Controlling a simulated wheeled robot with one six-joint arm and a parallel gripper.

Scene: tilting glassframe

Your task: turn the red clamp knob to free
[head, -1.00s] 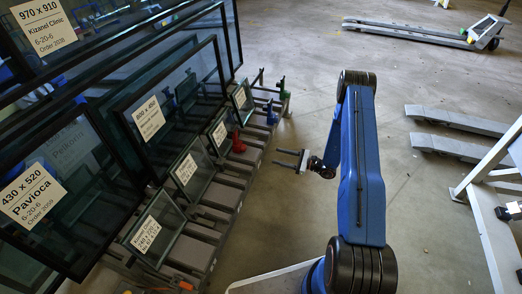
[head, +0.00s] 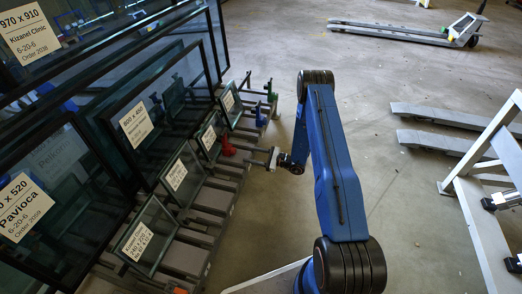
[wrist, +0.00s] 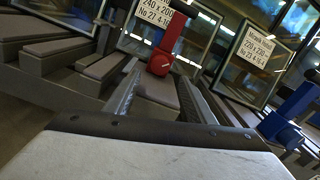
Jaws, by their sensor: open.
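The red clamp knob (head: 228,147) sits on the rack's front side, beside the small glass panes in the head view. In the wrist view the red knob (wrist: 160,62) is near the top centre, on a red upright post. My gripper (head: 246,155) points left at the knob, just to its right in the head view. In the wrist view the two fingers of my gripper (wrist: 160,92) are apart, with the knob in line with the gap between them. The fingers do not appear to touch it, and nothing is held.
A blue clamp (wrist: 290,112) stands at the right in the wrist view. Framed glass panes (head: 150,120) lean close on the left. A pallet jack (head: 420,32) is far off. Open floor lies right of the rack.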

